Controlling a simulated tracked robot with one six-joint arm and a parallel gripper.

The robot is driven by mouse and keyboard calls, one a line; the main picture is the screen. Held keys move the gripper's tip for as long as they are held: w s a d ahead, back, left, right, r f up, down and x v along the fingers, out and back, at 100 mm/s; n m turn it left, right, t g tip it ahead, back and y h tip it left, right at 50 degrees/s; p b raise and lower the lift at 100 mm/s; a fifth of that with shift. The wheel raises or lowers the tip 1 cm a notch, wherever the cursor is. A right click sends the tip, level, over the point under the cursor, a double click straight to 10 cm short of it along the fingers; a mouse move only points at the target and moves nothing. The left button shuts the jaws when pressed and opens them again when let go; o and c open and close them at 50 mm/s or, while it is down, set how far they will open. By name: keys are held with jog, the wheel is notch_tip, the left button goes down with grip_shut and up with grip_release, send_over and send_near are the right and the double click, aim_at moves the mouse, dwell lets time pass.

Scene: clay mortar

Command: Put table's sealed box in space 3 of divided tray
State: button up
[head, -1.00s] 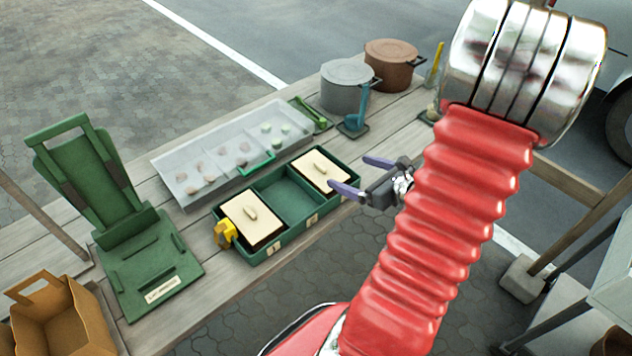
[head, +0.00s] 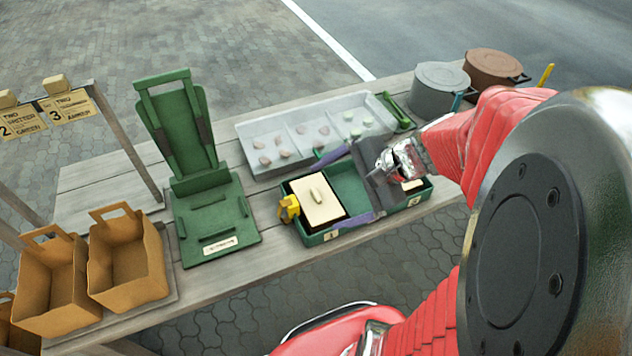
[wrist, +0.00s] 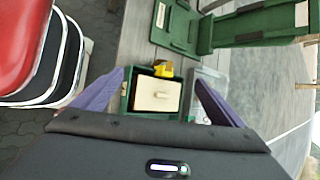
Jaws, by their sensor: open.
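The green divided tray (head: 297,222) stands at the table's front edge. A cream-lidded box (head: 322,200) with a small handle sits in its left compartment; it also shows in the wrist view (wrist: 157,95). The middle compartment looks empty.
A yellow clip (head: 289,209) is at the tray's left end. A clear grey tray (head: 258,160) with small pieces lies behind. A green stand (head: 215,217) and brown bins (head: 125,262) are left. Pots (head: 438,90) stand at the back right.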

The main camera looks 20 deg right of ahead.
jog(key=s+a+r+n+h, duration=0.2)
jog(key=s+r+n+h, duration=0.1)
jog(key=n, duration=0.5)
jog(key=s+a+r+n+h, duration=0.3)
jog(key=r+n, duration=0.3)
jog(key=n, duration=0.2)
jog(key=shift+a+r, duration=0.25)
jog(key=shift+a, duration=0.05)
jog(key=shift+c, duration=0.3)
